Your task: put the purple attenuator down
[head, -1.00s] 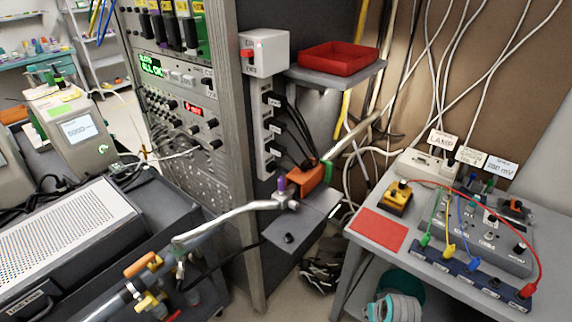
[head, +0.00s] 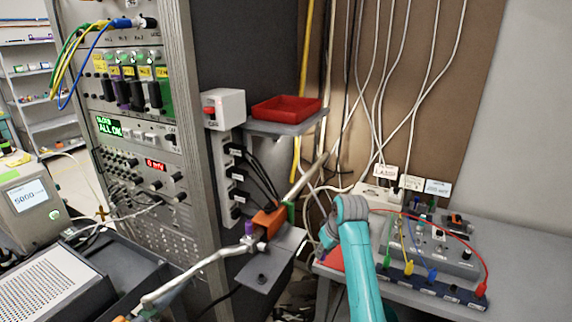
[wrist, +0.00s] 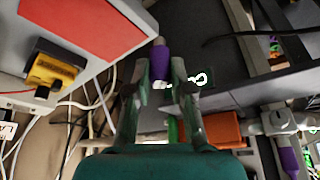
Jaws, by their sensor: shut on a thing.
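In the wrist view my gripper (wrist: 160,80) is shut on the purple attenuator (wrist: 160,60), a small purple cylinder with a paler metallic end. It is held between the two fingertips, clear of the red mat (wrist: 85,30) at the upper left. In the head view my teal arm (head: 358,265) reaches in from the bottom, and its gripper and the attenuator cannot be made out. The red mat (head: 329,259) lies on the grey table there, mostly covered by the arm. Another purple piece (head: 249,229) sits on the pipe fitting left of the arm.
An orange block (head: 268,219) stands beside the pipe fitting; it also shows in the wrist view (wrist: 222,128). A yellow-and-black device (wrist: 52,70) stands near the mat. A red tray (head: 287,109) rests on a shelf. Wired boxes (head: 440,240) occupy the right table.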

